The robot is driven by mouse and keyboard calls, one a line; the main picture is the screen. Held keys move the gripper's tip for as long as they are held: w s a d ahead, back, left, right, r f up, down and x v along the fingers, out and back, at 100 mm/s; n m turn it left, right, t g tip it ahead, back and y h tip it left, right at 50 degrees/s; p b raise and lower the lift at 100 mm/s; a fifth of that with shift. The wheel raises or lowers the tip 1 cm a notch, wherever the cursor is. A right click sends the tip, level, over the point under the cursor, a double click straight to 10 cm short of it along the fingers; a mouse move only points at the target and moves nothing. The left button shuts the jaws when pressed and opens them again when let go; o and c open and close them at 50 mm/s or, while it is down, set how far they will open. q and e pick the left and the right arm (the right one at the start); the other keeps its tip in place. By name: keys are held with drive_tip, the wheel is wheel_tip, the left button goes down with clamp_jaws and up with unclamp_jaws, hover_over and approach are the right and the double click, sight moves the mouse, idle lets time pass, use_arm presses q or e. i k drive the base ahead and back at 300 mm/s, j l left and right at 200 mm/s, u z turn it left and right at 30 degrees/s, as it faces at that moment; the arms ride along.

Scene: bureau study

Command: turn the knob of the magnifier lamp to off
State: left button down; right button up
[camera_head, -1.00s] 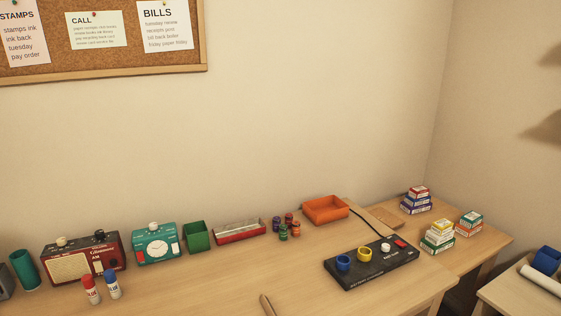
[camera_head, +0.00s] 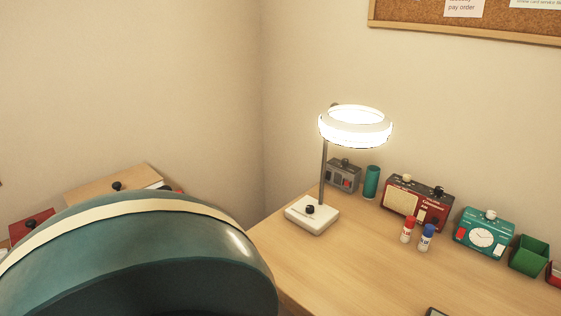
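The magnifier lamp (camera_head: 325,160) stands at the left end of the desk, near the room's corner. Its ring head (camera_head: 355,128) glows bright white on top of a thin upright post. Its white square base (camera_head: 313,222) carries a small black knob (camera_head: 310,209) on its top. The knob's exact pointer position is too small to read. Neither of my grippers shows in the head view.
A large teal rounded shape with a cream band (camera_head: 140,235) fills the lower left. Right of the lamp stand a grey device (camera_head: 343,174), a teal cup (camera_head: 371,182), a red radio (camera_head: 418,203), glue sticks (camera_head: 407,229) and a teal clock (camera_head: 484,236). Desk in front is mostly clear.

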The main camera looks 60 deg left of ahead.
sight(310, 209)
drive_tip(key=j+u, duration=0.15)
drive_tip(key=u, duration=1.35)
